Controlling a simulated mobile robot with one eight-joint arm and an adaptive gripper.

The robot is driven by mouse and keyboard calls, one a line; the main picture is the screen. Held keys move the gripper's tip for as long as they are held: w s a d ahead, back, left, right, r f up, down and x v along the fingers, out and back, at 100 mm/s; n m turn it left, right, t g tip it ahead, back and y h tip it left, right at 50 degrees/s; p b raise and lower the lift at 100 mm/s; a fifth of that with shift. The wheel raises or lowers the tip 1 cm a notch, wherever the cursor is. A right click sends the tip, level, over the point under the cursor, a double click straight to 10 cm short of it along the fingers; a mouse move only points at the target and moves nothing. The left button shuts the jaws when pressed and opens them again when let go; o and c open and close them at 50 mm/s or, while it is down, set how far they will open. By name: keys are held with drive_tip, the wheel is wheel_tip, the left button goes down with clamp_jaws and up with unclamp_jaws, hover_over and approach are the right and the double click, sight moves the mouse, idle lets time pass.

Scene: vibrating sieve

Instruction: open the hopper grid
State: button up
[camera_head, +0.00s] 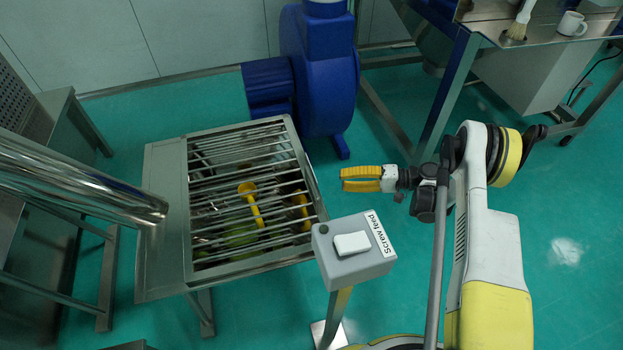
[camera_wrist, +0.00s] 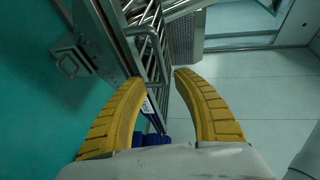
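The hopper grid (camera_head: 225,160) is a set of metal bars lying flat and closed over the hopper (camera_head: 165,225). A yellow scoop (camera_head: 250,203) and a green object (camera_head: 240,236) show among the bars; I cannot tell exactly how deep they lie. My gripper (camera_head: 343,179) is to the right of the grid, apart from it, with its yellow fingers pointing left. In the wrist view, the fingers (camera_wrist: 160,82) are spread with nothing between them. The metal bars (camera_wrist: 150,22) and frame edge show beyond the fingertips there.
A grey "Screw feed" button box (camera_head: 352,245) on a post stands near the hopper's front right corner. A blue machine (camera_head: 325,75) stands behind. A shiny metal pipe (camera_head: 80,180) reaches in from the left. A bench (camera_head: 480,25) holds a brush and mug. Green floor lies clear at right.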

sight(312, 180)
drive_tip(key=b+x, duration=0.3)
drive_tip(key=x, duration=0.7)
drive_tip(key=shift+a, duration=0.35)
clamp_jaws()
drive_tip(key=shift+r, duration=0.1)
